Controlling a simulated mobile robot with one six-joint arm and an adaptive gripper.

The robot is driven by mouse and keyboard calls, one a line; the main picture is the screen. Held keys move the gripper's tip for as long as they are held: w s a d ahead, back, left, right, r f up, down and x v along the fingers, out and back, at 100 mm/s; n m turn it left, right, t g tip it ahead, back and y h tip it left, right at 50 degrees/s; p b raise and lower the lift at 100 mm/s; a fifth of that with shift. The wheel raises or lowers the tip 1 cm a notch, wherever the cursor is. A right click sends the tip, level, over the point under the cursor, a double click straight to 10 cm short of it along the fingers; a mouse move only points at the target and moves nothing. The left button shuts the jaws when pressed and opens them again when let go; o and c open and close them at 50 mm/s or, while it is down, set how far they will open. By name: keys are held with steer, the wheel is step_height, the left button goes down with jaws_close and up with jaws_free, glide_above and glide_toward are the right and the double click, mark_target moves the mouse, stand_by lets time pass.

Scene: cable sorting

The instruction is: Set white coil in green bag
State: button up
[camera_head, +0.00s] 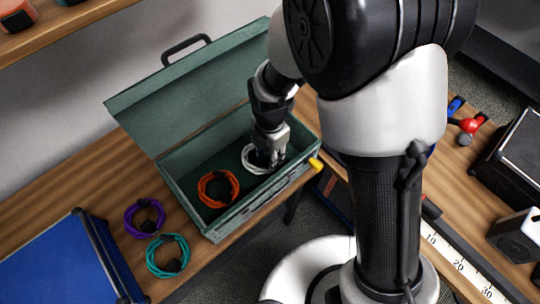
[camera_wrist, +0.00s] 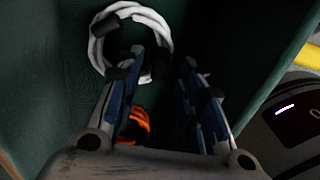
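The white coil (camera_head: 246,156) lies inside the green bag (camera_head: 236,222), near its right end. The bag looks like a hard open case with its lid raised at the back. My gripper (camera_head: 270,161) reaches down into the case over the white coil and hides part of it. In the wrist view, the fingers of my gripper (camera_wrist: 160,68) are apart with nothing clamped between them. The white coil (camera_wrist: 97,48) shows beyond the fingertips, and the left finger overlaps its lower edge. I cannot tell whether that finger touches it.
An orange coil (camera_head: 206,190) lies in the left part of the green case. A purple coil (camera_head: 132,224) and a teal coil (camera_head: 153,262) lie on the wooden table, left of the case. A blue case (camera_head: 60,268) stands at the lower left. The raised lid (camera_head: 185,100) borders the back.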

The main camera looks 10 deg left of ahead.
steer(key=d+r+m+t+p, duration=0.1)
steer(key=d+r+m, duration=0.2)
steer(key=r, duration=0.5)
steer(key=d+r+m+p, duration=0.1)
steer(key=d+r+m, duration=0.15)
steer(key=r, duration=0.55)
steer(key=s+d+r+m+t, duration=0.3)
steer(key=s+d+r+m, duration=0.9)
steer(key=m, duration=1)
steer(key=shift+s+d+r+t, duration=0.15)
steer(key=shift+s+d+t, duration=0.15)
steer(key=shift+s+d, duration=0.8)
steer(key=shift+w+d+m, duration=0.25)
steer(key=shift+w+d, duration=0.1)
